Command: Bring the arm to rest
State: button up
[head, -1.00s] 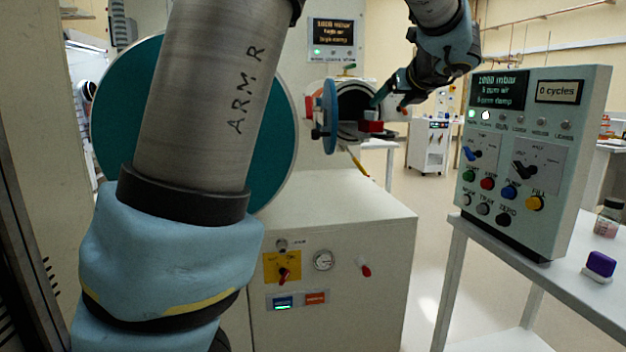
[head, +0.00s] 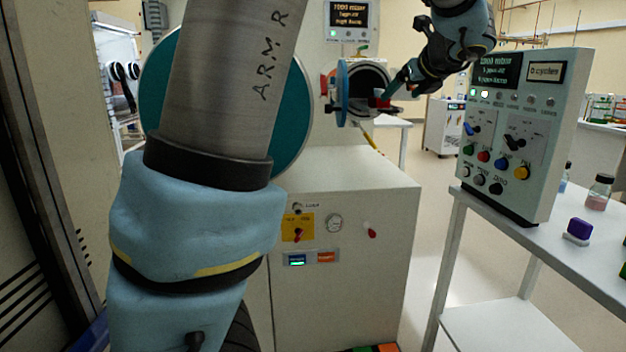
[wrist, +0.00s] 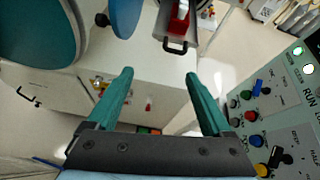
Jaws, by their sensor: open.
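My gripper (head: 398,88) is at the upper middle of the head view, in front of the small round port (head: 366,84) with its blue door (head: 342,94) swung open. In the wrist view my gripper (wrist: 160,90) has its two teal fingers spread wide with nothing between them. Ahead of the fingers in the wrist view is a tray with a handle (wrist: 176,46) and a red object (wrist: 179,20) on it. The red object (head: 381,102) also shows near the port in the head view. My arm's large grey link hides part of the big teal round door (head: 290,120).
A control panel (head: 527,130) stands on a white table (head: 540,255) at right, with a purple-topped item (head: 579,229) and a bottle (head: 599,192). A white cabinet (head: 350,200) stands below the port. Open floor lies between cabinet and table.

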jog(key=s+a+f+n+g+p, duration=0.1)
jog(key=s+a+f+n+g, duration=0.15)
jog(key=a+f+n, duration=0.45)
jog(key=s+a+f+n+g+p, duration=0.1)
jog(key=s+a+f+n+g, duration=0.1)
jog(key=a+f+n+g, duration=0.45)
jog(key=s+a+f+n+g+h+p, duration=0.1)
jog(key=s+a+f+n, duration=0.4)
jog(key=s+n, duration=0.3)
jog(key=s+a+f+n+h+p, duration=0.1)
jog(key=s+a+f+n+p, duration=0.1)
jog(key=s+a+f+n, duration=0.3)
jog(key=s+a+n, duration=0.3)
jog(key=n, duration=0.2)
jog(key=shift+s+a+g, duration=0.2)
jog(key=shift+a+g, duration=0.1)
jog(key=shift+g, duration=0.1)
